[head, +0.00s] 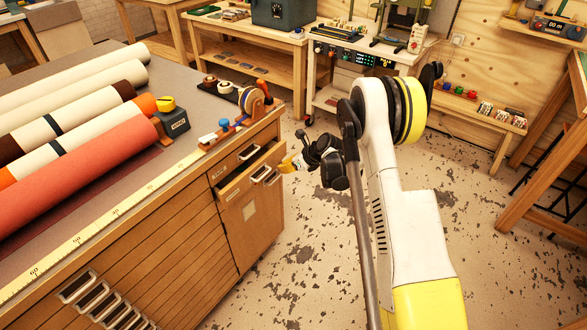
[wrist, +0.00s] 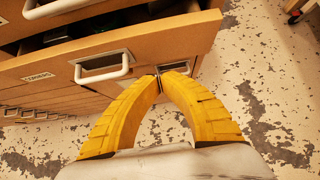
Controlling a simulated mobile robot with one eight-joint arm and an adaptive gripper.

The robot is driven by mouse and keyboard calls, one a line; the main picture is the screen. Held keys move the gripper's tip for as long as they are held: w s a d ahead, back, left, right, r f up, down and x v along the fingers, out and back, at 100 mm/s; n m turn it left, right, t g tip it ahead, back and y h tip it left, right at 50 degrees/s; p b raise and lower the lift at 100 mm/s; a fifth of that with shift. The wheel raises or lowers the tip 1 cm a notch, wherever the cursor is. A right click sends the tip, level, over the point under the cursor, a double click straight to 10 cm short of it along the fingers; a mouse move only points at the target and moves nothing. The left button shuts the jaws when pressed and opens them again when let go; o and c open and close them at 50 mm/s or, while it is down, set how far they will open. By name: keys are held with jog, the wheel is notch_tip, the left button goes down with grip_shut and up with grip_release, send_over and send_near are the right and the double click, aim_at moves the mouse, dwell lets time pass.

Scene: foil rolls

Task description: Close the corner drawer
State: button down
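The corner drawer (head: 243,184) stands partly open at the near right end of the wooden cabinet, with a dark gap behind its front. In the wrist view its wooden front (wrist: 187,45) shows a label (wrist: 38,77) and a pale bar handle (wrist: 102,68). My gripper (head: 285,166) is at the right end of this front. In the wrist view the yellow fingers (wrist: 173,69) curve together with their tips meeting, right of the handle and close against the front's lower edge. Nothing shows between them; I cannot tell whether they touch the wood.
The cabinet top (head: 185,80) carries several rolls, a tape dispenser (head: 172,118) and a yellow ruler (head: 110,219) along its edge. Another handle (wrist: 55,8) sits above the open drawer. Bare, speckled floor (head: 300,250) lies right of the cabinet. Workbenches (head: 240,33) stand behind.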

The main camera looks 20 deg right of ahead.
aim_at(273, 164)
jog(key=shift+w+a+r+b, duration=0.1)
jog(key=shift+w+a+b, duration=0.1)
jog(key=shift+w+a, duration=0.35)
jog(key=shift+w+a+b, duration=0.15)
jog(key=shift+w+a, duration=0.2)
jog(key=shift+w, duration=0.35)
jog(key=w+a, duration=0.1)
jog(key=w, duration=0.1)
jog(key=w+a, duration=0.2)
jog(key=shift+w+b, duration=0.15)
jog(key=shift+b, duration=0.2)
